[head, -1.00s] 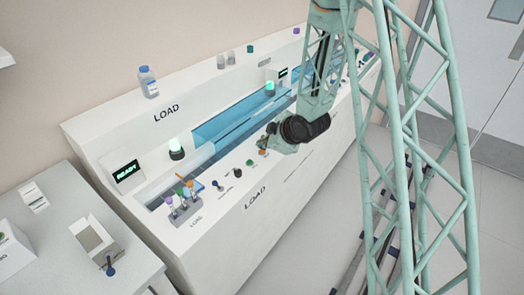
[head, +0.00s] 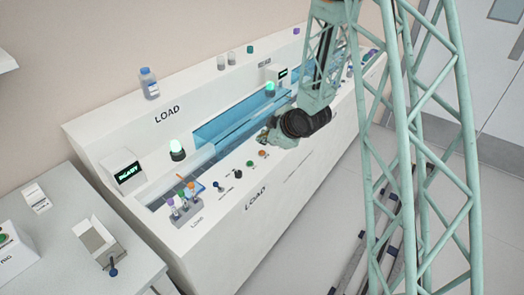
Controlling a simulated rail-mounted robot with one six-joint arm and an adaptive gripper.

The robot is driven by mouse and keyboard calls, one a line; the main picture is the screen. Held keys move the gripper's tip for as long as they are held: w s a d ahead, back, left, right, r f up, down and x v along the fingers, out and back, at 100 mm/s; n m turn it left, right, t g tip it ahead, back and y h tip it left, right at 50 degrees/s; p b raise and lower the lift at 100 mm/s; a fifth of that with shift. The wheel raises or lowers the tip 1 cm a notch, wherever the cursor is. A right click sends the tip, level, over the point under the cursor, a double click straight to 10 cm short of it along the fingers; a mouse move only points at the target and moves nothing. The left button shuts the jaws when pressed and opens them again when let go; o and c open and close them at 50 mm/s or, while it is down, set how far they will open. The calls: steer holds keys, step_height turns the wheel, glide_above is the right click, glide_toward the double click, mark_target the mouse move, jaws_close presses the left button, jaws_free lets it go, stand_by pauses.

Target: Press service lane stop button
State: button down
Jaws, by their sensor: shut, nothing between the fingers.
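The white LOAD console (head: 283,190) runs diagonally across the head view. On its near ledge, a black knob (head: 237,173), a green button (head: 250,163) and an orange button (head: 262,153) stand in a row. Their small labels are unreadable, so I cannot tell which, if any, is the service lane stop button. My gripper (head: 266,136) is shut and empty, just beyond the orange button in the picture. My dark wrist covers part of the gripper and the ledge behind it. I cannot tell its height above the console or whether it touches anything.
A rack of capped tubes (head: 183,208) stands at the ledge's near left end. A lit green lamp (head: 177,149) and a READY display (head: 127,172) are behind it. A blue track channel (head: 225,124) runs along the console.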

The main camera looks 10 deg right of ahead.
steer(key=shift+r+p, duration=0.4)
steer(key=shift+r, duration=0.55)
steer(key=s+d+r+m+g+h, duration=0.1)
steer(key=s+d+r+m+h, duration=0.15)
steer(key=s+r, duration=0.8)
steer(key=s+d+r+m+g+h, duration=0.1)
steer(key=s+d+r+m+h, duration=0.2)
steer(key=s+r, duration=0.7)
steer(key=s+a+r+m+g, duration=0.1)
steer(key=s+r, duration=0.3)
steer(key=s, duration=0.7)
steer(key=s+a+r+m+y, duration=0.1)
steer(key=s+r+m, duration=0.3)
steer(key=s, duration=0.7)
steer(key=s+a+r+m+g+y, duration=0.1)
steer(key=s+a+r+m, duration=0.1)
steer(key=s, duration=0.9)
steer(key=shift+s+a+r+g, duration=0.15)
steer(key=shift+a+r+g, duration=0.15)
steer(key=shift+a+r, duration=0.65)
steer(key=shift+d+r+m, duration=0.2)
steer(key=shift+d+m, duration=0.05)
steer(key=shift+d, duration=0.1)
